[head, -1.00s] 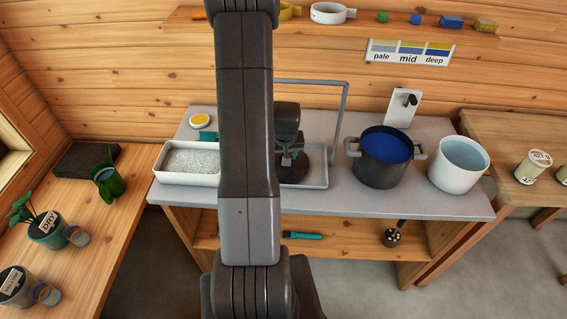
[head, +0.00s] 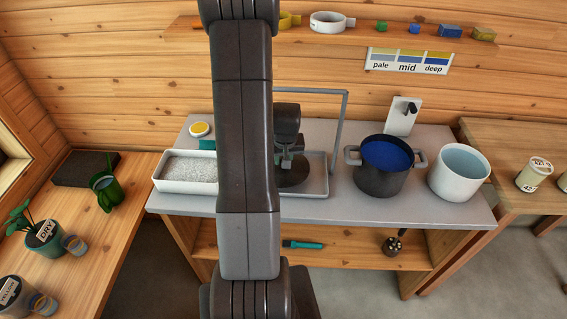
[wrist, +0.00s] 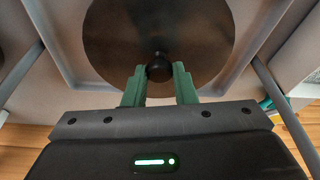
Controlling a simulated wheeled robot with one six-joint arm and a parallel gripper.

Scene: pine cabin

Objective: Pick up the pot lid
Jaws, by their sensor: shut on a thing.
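The pot lid (wrist: 205,40) is a dark round disc with a black ball knob (wrist: 158,68), seen from above in the wrist view. It lies in a shallow grey tray (head: 318,180) on the counter. In the head view the lid (head: 290,181) shows only partly, behind my arm and gripper. My gripper (wrist: 159,75) has two green fingers, one on each side of the knob, and is shut on it. I cannot tell whether the lid is clear of the tray floor.
A dark pot with blue liquid (head: 376,180) and a white pot (head: 453,178) stand right of the tray. A white tray of grains (head: 165,186) is at left. A grey frame (head: 342,130) rises over the lid's tray.

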